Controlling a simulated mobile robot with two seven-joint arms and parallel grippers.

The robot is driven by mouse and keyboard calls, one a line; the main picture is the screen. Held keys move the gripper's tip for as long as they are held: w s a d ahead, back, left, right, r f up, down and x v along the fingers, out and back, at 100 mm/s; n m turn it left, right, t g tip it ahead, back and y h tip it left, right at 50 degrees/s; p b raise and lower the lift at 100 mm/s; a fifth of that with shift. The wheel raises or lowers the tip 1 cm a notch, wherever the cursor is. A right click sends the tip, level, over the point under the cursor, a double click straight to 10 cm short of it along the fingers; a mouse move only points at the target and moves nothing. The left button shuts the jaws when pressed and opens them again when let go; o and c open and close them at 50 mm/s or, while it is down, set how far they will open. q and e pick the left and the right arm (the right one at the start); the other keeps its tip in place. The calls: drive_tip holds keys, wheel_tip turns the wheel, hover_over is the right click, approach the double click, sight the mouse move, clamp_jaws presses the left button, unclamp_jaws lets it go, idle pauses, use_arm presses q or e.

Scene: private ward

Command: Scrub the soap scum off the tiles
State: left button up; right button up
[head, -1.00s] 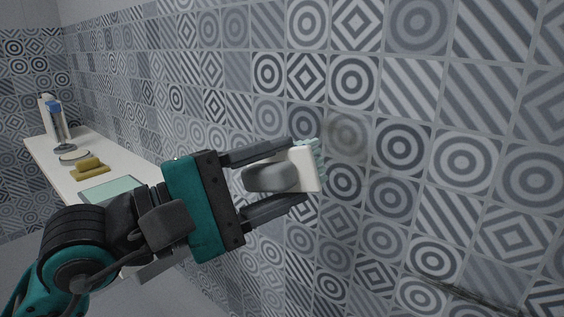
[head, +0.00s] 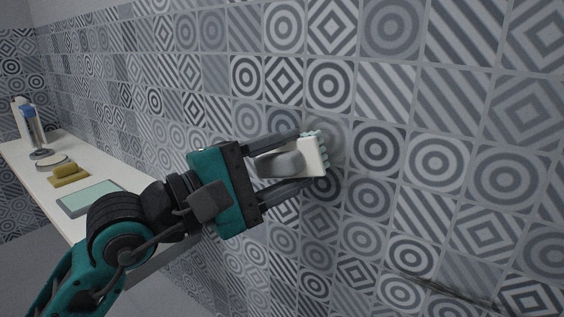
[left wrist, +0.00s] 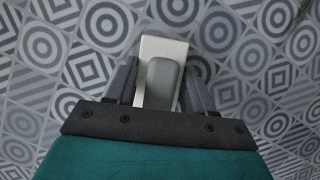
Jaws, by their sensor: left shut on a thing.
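My left gripper (head: 312,157) is shut on the grey handle of a scrub brush (head: 309,158) with a white body and pale green bristles. The bristles face the patterned wall tiles (head: 381,147) and are at or very near them; I cannot tell whether they touch. A hazy, dull patch of soap scum (head: 333,134) shows on the tiles just beyond the brush head, partly hidden by it. In the left wrist view the brush (left wrist: 161,72) sits between the fingers, its bristles hidden. My right gripper is not in view.
A white shelf (head: 88,155) runs along the wall at left. It carries a pale green flat box (head: 91,197), yellow sponges (head: 68,174), a round dish (head: 52,162) and bottles (head: 31,126). A dark thin streak (head: 450,292) marks the lower right tiles.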

use_arm(q)
drive_tip(key=shift+w+d, duration=0.65)
drive_tip(key=shift+w, duration=0.3)
idle(0.5)
